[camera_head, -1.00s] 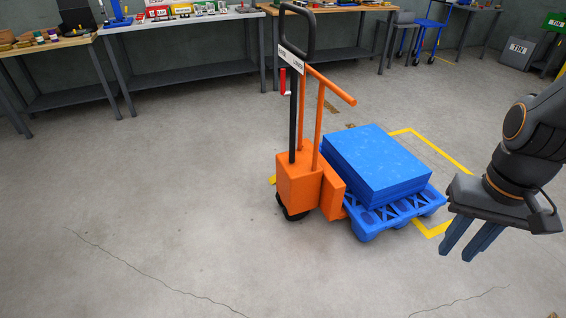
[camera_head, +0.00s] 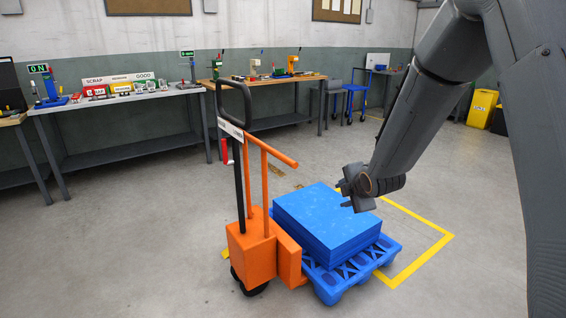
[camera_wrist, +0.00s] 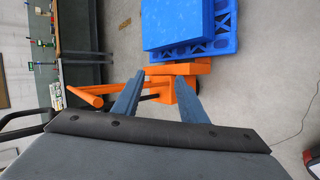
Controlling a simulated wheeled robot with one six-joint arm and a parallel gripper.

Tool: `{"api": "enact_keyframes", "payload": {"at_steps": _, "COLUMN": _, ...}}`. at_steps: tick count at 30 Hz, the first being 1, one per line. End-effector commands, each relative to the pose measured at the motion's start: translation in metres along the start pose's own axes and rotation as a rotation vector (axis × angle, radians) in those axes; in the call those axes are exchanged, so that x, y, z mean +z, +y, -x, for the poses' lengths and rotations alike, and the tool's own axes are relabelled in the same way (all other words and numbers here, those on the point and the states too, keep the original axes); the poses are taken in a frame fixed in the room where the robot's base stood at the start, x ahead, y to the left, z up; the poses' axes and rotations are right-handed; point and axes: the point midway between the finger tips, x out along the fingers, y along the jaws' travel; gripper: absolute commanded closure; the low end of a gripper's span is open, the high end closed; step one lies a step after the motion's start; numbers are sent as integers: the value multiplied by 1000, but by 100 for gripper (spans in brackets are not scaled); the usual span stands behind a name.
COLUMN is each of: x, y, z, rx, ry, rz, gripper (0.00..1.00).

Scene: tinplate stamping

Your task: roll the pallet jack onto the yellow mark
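The pallet jack (camera_head: 252,252) is orange with a tall black loop handle and an orange bar, and it stands upright. Its forks are hidden under a blue pallet (camera_head: 348,272) carrying a blue stack (camera_head: 328,222). The yellow mark (camera_head: 425,252) is a floor outline; the pallet overlaps its left part, and a yellow bit shows left of the jack's body. My gripper (camera_head: 350,190) appears over the stack in the head view. In the wrist view my gripper (camera_wrist: 160,84) has its fingers apart, with the orange jack (camera_wrist: 185,70) beyond and between them. I see no contact.
Workbenches (camera_head: 130,100) with tools and bins line the back wall. A blue trolley (camera_head: 357,95) and a yellow bin (camera_head: 481,108) stand at the back right. The floor left and front of the jack is clear.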

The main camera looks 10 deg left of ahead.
Motion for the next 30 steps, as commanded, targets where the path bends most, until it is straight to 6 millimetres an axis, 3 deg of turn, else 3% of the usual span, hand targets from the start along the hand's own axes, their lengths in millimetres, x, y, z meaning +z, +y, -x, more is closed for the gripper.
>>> {"api": "enact_keyframes", "payload": {"at_steps": 1, "x": -10, "y": 11, "z": -23, "rx": 61, "ry": 23, "rz": 133, "gripper": 61}}
{"api": "enact_keyframes", "payload": {"at_steps": 6, "x": -51, "y": 54, "z": -75, "rx": 316, "ry": 55, "rz": 612, "gripper": 61}}
{"api": "enact_keyframes", "payload": {"at_steps": 12, "x": -101, "y": 83, "z": -108, "rx": 599, "ry": 8, "rz": 1048, "gripper": 61}}
{"api": "enact_keyframes", "payload": {"at_steps": 16, "x": -115, "y": 104, "z": -110, "rx": 746, "ry": -66, "rz": 1224, "gripper": 61}}
{"api": "enact_keyframes", "payload": {"at_steps": 23, "x": -106, "y": 138, "z": -95, "rx": 869, "ry": -173, "rz": 1334, "gripper": 61}}
{"api": "enact_keyframes", "payload": {"at_steps": 30, "x": -117, "y": 158, "z": -116, "rx": 871, "ry": -174, "rz": 1335, "gripper": 61}}
